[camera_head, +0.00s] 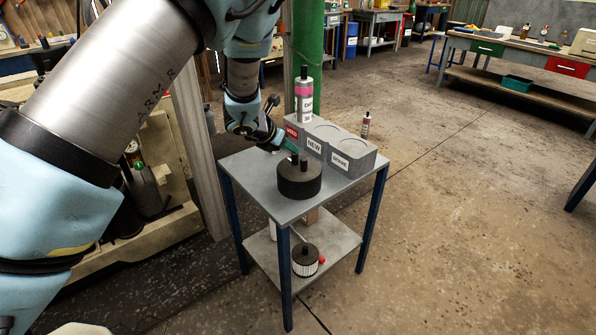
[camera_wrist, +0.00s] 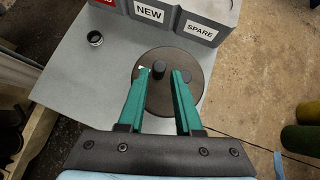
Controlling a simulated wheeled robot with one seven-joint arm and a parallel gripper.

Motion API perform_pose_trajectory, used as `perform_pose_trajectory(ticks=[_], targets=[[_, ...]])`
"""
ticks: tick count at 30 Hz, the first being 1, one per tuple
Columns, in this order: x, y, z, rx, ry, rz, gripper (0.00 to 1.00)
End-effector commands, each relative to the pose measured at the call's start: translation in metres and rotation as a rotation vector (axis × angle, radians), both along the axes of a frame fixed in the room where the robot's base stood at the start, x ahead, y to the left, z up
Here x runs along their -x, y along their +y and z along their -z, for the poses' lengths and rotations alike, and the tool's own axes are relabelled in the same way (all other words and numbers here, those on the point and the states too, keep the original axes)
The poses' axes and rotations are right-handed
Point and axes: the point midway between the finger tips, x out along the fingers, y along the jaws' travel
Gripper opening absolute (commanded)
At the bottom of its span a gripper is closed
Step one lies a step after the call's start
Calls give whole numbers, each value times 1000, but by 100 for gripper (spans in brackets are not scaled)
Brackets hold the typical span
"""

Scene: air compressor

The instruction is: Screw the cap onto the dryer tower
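A wide round black cap (camera_head: 299,182) with a short upright knob lies on the grey top of a small cart. In the wrist view the cap (camera_wrist: 158,100) is below my gripper, with its knob just beyond the fingertips, in line with the gap. My gripper (camera_wrist: 161,70) has two green fingers spread apart with nothing held. In the head view my gripper (camera_head: 284,146) is above the cart, behind the cap, and partly hidden. I cannot tell for certain which part is the dryer tower; a dark cylinder (camera_head: 150,190) stands in the machine at left.
A grey holder (camera_head: 368,163) with NEW and SPARE labels stands at the cart's back, with a pink-banded cartridge (camera_head: 304,98) in its left end. A small ring (camera_wrist: 95,38) lies on the cart top. A filter (camera_head: 305,262) sits on the lower shelf.

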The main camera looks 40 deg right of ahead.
Motion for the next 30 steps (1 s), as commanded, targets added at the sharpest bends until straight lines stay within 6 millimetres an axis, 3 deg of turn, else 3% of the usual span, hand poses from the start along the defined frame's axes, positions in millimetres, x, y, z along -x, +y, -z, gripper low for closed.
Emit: perform_pose_trajectory(ticks=[7,18,27,30], targets=[[-3,-9,10,-1,2,-1,34],[-9,-35,41,0,2,-2,34],[-10,-38,45,1,2,-4,34],[-10,-38,45,1,2,-4,24]])
